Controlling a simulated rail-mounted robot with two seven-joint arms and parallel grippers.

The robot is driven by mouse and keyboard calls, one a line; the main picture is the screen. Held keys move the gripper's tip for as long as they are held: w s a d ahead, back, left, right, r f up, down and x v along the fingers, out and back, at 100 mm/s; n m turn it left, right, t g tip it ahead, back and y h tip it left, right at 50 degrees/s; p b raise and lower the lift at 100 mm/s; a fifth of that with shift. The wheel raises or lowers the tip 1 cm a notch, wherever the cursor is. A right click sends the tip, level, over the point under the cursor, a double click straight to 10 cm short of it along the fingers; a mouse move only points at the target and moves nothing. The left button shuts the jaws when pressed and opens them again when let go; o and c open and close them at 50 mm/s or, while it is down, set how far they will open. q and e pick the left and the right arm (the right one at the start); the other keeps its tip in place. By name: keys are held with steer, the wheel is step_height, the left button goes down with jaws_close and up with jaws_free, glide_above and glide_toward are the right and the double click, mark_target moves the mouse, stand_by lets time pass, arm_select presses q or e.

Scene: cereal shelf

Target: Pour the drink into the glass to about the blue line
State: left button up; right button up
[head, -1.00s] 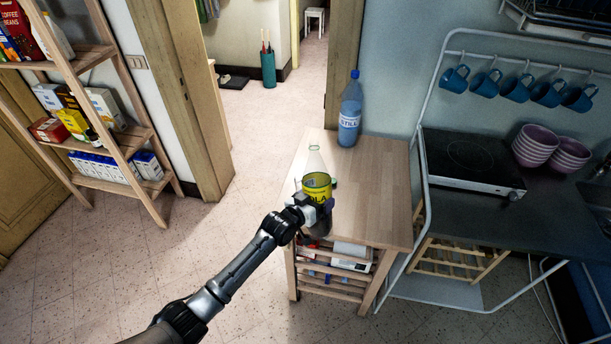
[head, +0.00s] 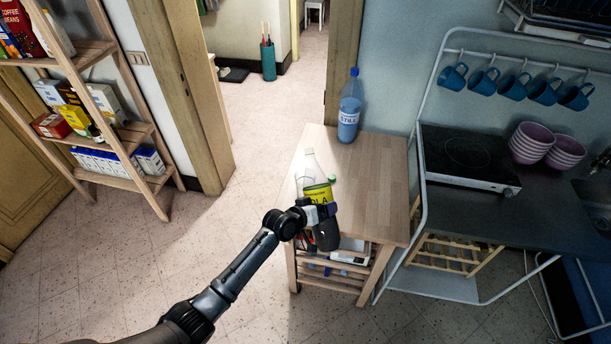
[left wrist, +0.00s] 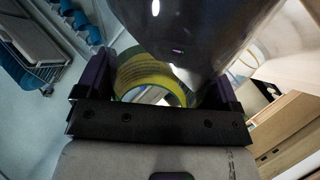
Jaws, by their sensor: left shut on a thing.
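My left gripper (head: 318,211) is shut on the drink bottle around its yellow label (head: 318,193). The bottle is clear, with dark drink in its lower part (head: 326,238), and its neck leans slightly left in the head view. The glass (head: 304,182) shows faintly as a clear outline on the table, just left of the bottle and partly hidden by it. I cannot make out the blue line or any drink in the glass. In the left wrist view the yellow label (left wrist: 150,75) sits between the jaws. My right gripper is not in view.
The small wooden table (head: 375,190) has free room on its right half. A blue bottle (head: 349,110) stands at its back edge. A small green cap (head: 332,178) lies near the held bottle. A hob (head: 468,158) and purple bowls (head: 548,148) are at the right.

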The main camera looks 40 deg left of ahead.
arm_select(q)
steer(key=shift+s+d+f+n+g+h, duration=0.3)
steer(key=shift+d+n, duration=0.1)
steer(key=shift+d, duration=0.1)
steer(key=shift+s+d+f, duration=0.1)
steer(key=shift+d, duration=0.05)
steer(key=shift+f, duration=0.1)
steer(key=shift+s+d+f+n, duration=0.1)
steer(key=shift+s+d+n, duration=0.05)
steer(key=shift+n, duration=0.15)
steer(key=shift+f, duration=0.2)
